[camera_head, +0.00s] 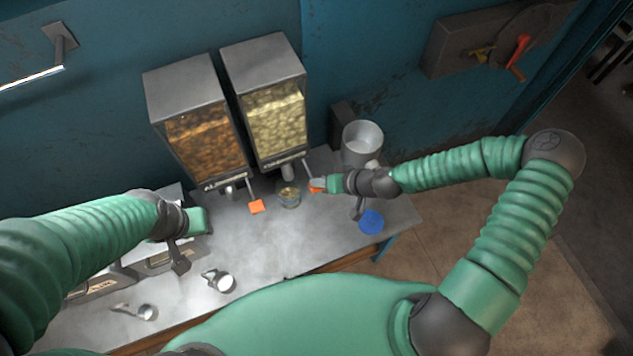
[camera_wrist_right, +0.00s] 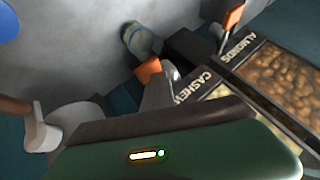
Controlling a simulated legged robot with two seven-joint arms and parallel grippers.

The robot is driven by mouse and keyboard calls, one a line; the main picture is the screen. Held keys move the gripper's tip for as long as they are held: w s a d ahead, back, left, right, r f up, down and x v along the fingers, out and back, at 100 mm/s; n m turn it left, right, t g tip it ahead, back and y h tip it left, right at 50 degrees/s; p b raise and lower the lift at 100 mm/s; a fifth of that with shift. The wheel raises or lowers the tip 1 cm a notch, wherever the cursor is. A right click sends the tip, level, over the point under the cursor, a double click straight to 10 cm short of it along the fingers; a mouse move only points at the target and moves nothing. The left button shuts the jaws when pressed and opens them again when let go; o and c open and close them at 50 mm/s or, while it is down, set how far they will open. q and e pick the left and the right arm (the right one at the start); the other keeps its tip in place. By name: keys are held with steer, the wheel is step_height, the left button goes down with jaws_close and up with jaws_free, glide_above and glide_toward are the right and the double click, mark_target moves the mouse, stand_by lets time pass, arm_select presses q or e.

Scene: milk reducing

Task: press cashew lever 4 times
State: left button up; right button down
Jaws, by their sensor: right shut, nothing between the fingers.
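The cashew dispenser (camera_head: 275,118) holds pale nuts; its label (camera_wrist_right: 190,88) shows in the right wrist view. Its lever ends in an orange tab (camera_head: 316,187), which also shows in the wrist view (camera_wrist_right: 148,71). My right gripper (camera_head: 320,184) is shut and empty, right at the orange tab. I cannot tell whether it touches it. A small glass cup (camera_head: 289,195) stands under the cashew spout with some pale contents; it also shows in the wrist view (camera_wrist_right: 142,40). My left gripper (camera_head: 181,256) hangs over the left of the counter; its fingers are unclear.
The almond dispenser (camera_head: 205,145) stands left of the cashews, with its own orange tab (camera_head: 257,206). A metal pot-like appliance (camera_head: 362,140) and a blue round thing (camera_head: 371,222) lie near my right arm. The grey counter's (camera_head: 262,245) middle is clear.

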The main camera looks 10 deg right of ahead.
steer(key=shift+f, duration=0.4)
steer(key=shift+r, duration=0.1)
stand_by(0.3)
steer(key=shift+r+p, duration=1.2)
steer(key=shift+r, duration=0.4)
steer(key=shift+r, duration=0.1)
step_height(320, 180, up, 5)
steer(key=p, duration=0.4)
stand_by(1.7)
